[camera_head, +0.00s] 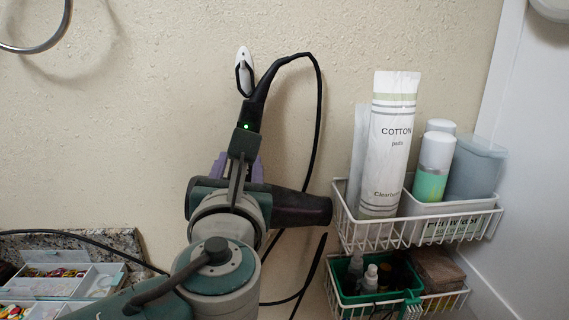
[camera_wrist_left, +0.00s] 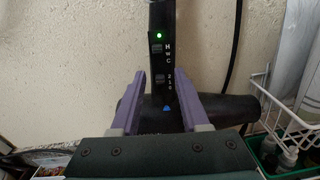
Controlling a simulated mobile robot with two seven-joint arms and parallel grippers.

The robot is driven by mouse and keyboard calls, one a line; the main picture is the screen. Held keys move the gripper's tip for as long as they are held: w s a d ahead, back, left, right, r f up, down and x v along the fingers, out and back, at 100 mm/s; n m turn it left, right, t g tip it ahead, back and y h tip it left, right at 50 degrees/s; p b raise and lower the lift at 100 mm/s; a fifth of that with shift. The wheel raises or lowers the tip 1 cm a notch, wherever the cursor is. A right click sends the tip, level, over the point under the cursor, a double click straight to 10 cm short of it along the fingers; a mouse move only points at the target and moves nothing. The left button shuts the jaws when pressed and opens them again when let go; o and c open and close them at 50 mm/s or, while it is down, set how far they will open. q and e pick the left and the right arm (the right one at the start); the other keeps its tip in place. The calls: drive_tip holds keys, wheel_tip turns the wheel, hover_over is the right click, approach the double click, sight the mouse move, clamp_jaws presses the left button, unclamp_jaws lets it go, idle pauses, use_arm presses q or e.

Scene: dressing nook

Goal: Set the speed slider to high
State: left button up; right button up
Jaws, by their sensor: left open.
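A black hair dryer (camera_head: 304,208) hangs handle-up from a white wall hook (camera_head: 244,72), its barrel pointing right. In the left wrist view its handle (camera_wrist_left: 163,18) shows a green light, an upper slider (camera_wrist_left: 157,48) beside the letters H, W, C, and a lower slider (camera_wrist_left: 159,80) beside 2, 1, 0. The exact slider positions are too small to tell. My left gripper (camera_head: 238,160) is open; in the left wrist view its purple fingers (camera_wrist_left: 163,75) appear on either side of the handle near the lower slider. Contact cannot be told. My right gripper is not in view.
A white wire basket (camera_head: 400,238) with a cotton pads bag (camera_head: 388,145) and bottles is right of the dryer. A green bin (camera_head: 346,292) sits below. The dryer's cord (camera_head: 319,120) loops beside it. An open pill box (camera_head: 60,282) lies lower left.

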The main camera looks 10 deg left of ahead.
use_arm(q)
drive_tip(key=p+v, duration=0.1)
drive_tip(key=v, duration=0.9)
drive_tip(key=shift+a+p, duration=0.15)
drive_tip(key=shift+p, duration=0.15)
